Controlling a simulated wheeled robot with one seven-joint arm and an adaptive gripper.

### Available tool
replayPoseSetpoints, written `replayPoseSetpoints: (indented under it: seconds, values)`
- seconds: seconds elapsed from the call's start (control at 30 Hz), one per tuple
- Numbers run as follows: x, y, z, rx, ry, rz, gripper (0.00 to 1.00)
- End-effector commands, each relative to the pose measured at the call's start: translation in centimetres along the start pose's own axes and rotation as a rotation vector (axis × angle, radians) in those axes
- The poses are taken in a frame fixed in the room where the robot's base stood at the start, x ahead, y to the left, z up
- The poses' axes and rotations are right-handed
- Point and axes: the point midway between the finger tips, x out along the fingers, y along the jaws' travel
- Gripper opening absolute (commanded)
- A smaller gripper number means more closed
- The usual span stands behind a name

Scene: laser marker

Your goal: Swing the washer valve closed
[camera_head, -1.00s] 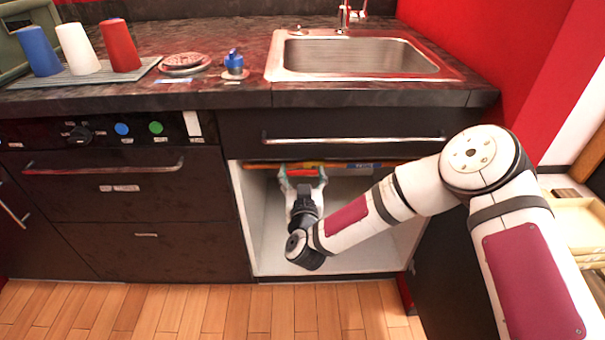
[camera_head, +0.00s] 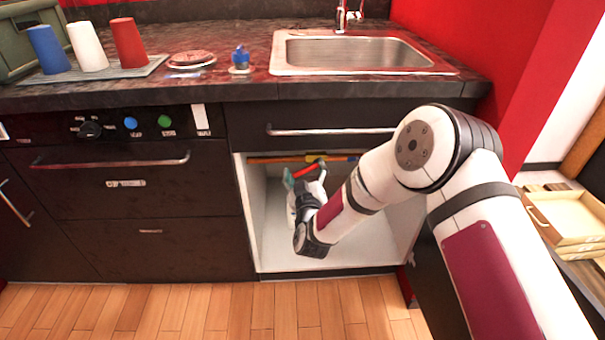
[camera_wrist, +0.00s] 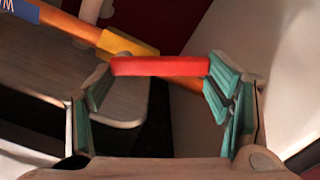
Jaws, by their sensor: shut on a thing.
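The washer valve's red lever (camera_wrist: 160,66) lies between my fingertips in the wrist view, reaching from near the left finger to the right finger's teal pads. My gripper (camera_wrist: 157,80) is shut on it with the fingers still well apart. In the head view my gripper (camera_head: 305,175) is inside the open cabinet under the sink, and the red lever (camera_head: 308,170) shows small at its tips, tilted against the pipe. The orange pipe (camera_wrist: 70,25) runs behind, with a yellow section (camera_wrist: 128,45) beside the lever and a blue label (camera_wrist: 22,10) farther left.
Cups, a plate and a blue object (camera_head: 240,58) stand on the counter. The wooden floor in front is clear.

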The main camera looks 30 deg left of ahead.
Motion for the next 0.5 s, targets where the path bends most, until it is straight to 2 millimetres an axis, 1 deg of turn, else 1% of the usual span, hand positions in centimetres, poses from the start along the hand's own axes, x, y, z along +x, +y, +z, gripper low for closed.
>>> replayPoseSetpoints:
  seconds: [0.5]
  values:
    - [0.1,-0.1,1.7,-0.495,0.004,0.001,0.23]
